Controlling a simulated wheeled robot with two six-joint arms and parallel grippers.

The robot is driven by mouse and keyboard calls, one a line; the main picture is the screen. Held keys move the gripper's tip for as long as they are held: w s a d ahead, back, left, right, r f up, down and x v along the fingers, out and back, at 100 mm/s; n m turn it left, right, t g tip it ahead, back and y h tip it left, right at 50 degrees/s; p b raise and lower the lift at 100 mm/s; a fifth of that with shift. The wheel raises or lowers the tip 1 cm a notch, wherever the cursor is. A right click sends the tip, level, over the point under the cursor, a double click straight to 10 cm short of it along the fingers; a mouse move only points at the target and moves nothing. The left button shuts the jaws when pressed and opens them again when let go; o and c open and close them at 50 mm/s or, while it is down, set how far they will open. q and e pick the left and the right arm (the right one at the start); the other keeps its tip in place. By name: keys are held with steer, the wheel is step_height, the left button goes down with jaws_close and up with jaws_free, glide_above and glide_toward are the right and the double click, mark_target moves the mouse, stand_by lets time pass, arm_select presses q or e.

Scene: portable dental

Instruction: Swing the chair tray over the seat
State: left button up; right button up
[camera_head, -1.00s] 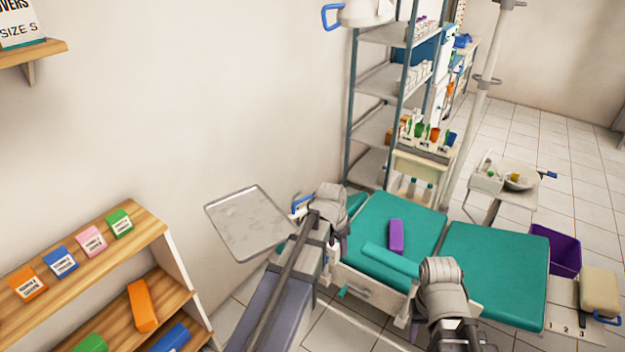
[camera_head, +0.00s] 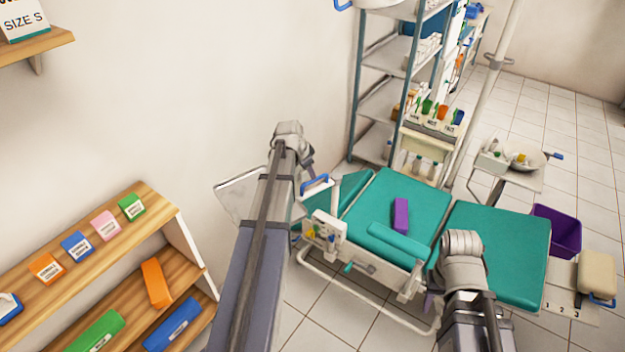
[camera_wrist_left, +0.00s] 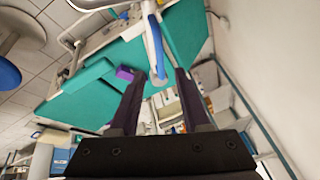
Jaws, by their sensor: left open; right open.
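The chair tray (camera_head: 230,198), a pale metal plate, is at the left of the teal chair, partly hidden behind my left arm. A blue handle (camera_head: 315,184) stands beside it at the chair's left side. The teal chair (camera_head: 492,255) has a purple block (camera_head: 401,214) lying on one cushion. In the left wrist view, my left gripper (camera_wrist_left: 157,76) is open, with the blue handle (camera_wrist_left: 155,48) showing between and beyond its fingertips; contact cannot be told. My right gripper (camera_head: 430,302) is open and low in front of the chair, mostly hidden by its own wrist.
A wooden shelf (camera_head: 185,250) with coloured boxes stands at the left. A metal rack (camera_head: 388,55) stands behind the chair. A purple bin (camera_head: 556,232) and a beige cushion (camera_head: 597,275) are at the right. Tiled floor lies open in front of the chair.

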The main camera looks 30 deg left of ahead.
mark_target(312, 181)
arm_select(q)
steer(key=b+x, duration=0.5)
steer(key=x, duration=0.1)
steer(key=shift+w+f, duration=0.15)
steer(key=shift+f, duration=0.1)
steer(key=shift+c, duration=0.3)
jaws_close()
stand_by(0.9)
